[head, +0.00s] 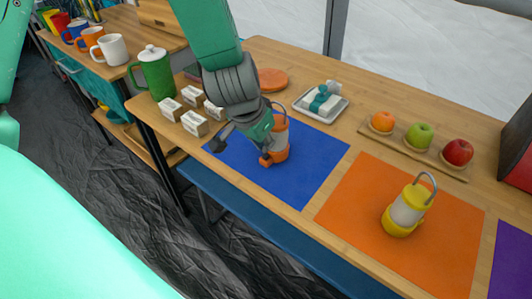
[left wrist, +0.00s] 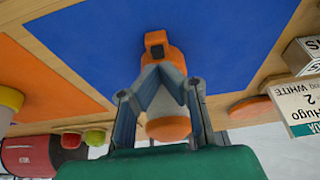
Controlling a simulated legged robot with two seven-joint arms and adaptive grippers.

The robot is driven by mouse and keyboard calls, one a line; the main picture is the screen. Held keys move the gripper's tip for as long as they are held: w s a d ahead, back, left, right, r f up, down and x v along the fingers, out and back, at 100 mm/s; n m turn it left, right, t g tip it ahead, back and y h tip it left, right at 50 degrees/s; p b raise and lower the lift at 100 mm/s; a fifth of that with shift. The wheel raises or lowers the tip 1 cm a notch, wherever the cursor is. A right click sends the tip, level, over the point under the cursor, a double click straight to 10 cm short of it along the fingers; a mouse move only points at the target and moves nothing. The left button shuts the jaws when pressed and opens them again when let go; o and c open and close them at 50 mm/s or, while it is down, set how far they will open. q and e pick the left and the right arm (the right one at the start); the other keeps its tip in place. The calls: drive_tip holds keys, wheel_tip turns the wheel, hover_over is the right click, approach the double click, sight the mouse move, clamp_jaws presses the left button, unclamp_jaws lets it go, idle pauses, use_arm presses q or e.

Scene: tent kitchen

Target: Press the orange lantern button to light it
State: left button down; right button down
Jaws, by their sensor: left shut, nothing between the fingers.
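The orange lantern (head: 280,151) stands upright on the blue mat (head: 315,155), partly hidden behind my left gripper in the head view. Its orange base has a part that sticks out toward the table's front edge. In the left wrist view the lantern (left wrist: 168,129) shows behind my fingers, and the dark button (left wrist: 157,52) sits on the orange part just beyond the fingertips. My left gripper (left wrist: 160,70) is shut and empty, its tips close to that part. I cannot tell whether they touch. My right gripper is not in view.
A yellow lantern (head: 407,209) stands on the orange mat (head: 345,205) to the right. Small boxes (head: 194,123) and a green pitcher (head: 157,72) are at the left. Behind are a tray (head: 342,108) and a fruit board (head: 402,147).

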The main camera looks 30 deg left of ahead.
sight(263, 161)
use_arm(q)
drive_tip(key=shift+f+b, duration=0.9)
drive_tip(key=shift+f, duration=0.55)
idle(1.0)
drive_tip(key=shift+r, duration=0.2)
wheel_tip(263, 161, up, 7)
drive_tip(key=p, duration=0.8)
drive_tip(key=shift+f, duration=0.1)
idle(0.5)
